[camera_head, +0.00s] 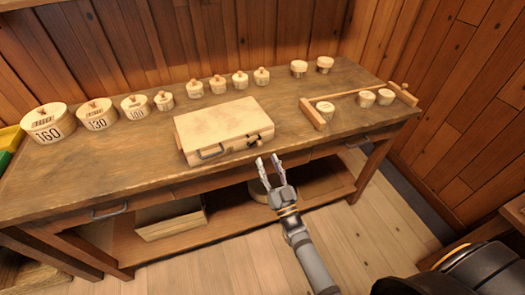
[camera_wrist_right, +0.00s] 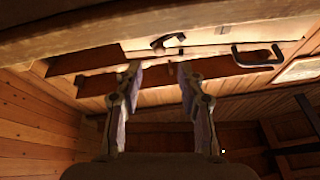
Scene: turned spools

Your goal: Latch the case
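A pale wooden case (camera_head: 222,122) lies on the workbench near its front edge, its lid down. A handle (camera_head: 210,152) is on its front face, with a small dark latch (camera_head: 254,143) to the right of it. The latch (camera_wrist_right: 166,42) and the handle (camera_wrist_right: 258,57) also show in the right wrist view. I cannot tell whether the latch is fastened. My right gripper (camera_head: 267,160) is open and empty in front of the case, just short of the latch. Its two spread fingers show in the right wrist view (camera_wrist_right: 159,68). My left gripper is not in view.
The workbench (camera_head: 110,180) carries a row of lidded round boxes, such as one marked 160 (camera_head: 48,124), behind and left of the case. A wooden rack (camera_head: 313,115) and several small round pieces stand to the right. A drawer handle (camera_head: 110,211) is on the bench front.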

